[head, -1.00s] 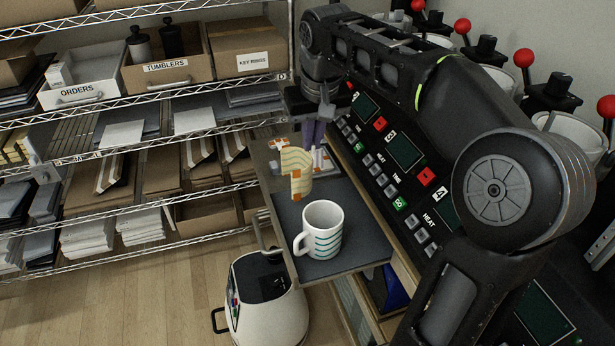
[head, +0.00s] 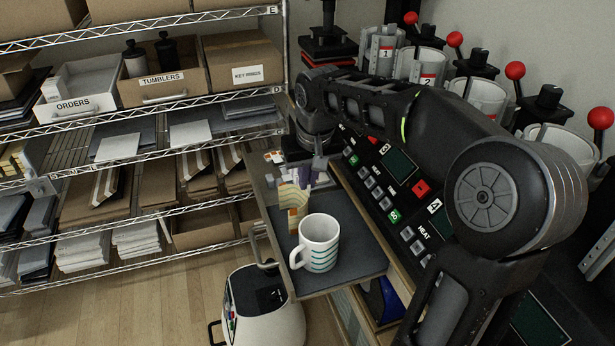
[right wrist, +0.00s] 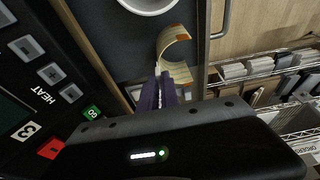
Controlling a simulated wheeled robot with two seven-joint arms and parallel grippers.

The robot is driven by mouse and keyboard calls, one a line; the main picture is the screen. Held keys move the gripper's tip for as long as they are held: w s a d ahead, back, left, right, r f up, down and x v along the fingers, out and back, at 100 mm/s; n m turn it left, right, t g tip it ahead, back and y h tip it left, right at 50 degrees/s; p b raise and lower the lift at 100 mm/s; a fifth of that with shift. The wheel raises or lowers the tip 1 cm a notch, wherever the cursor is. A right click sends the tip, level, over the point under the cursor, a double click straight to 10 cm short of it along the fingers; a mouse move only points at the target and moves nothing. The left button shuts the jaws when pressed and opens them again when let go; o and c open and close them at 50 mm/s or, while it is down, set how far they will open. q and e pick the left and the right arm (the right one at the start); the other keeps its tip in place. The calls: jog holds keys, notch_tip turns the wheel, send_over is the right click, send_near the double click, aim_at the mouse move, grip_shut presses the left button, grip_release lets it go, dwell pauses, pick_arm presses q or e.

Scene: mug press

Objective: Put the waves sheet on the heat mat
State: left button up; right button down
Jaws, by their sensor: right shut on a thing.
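A cream-yellow curled sheet with orange patches (head: 291,199) is just behind and left of the white mug in the head view. Its print is too small to tell for sure as waves. My right gripper (head: 307,178) is shut on the sheet's edge. In the right wrist view, the fingertips (right wrist: 161,76) meet the curled sheet (right wrist: 176,66). A dark flat mat (head: 350,265) lies under the sheet and mug; whether the sheet touches it I cannot tell. My left gripper is out of view.
The white mug with teal wavy stripes (head: 319,242) stands on the dark mat. A control panel (head: 395,180) and mug presses with red knobs (head: 420,65) are at the right. Wire shelves with boxes (head: 160,80) are at the left.

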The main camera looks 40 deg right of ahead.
jog(key=shift+f, duration=0.1)
jog(key=c, duration=2)
grip_release()
jog(key=o, duration=0.4)
jog(key=v, duration=1.2)
jog(key=shift+s+b, duration=0.1)
jog(key=shift+b, duration=0.2)
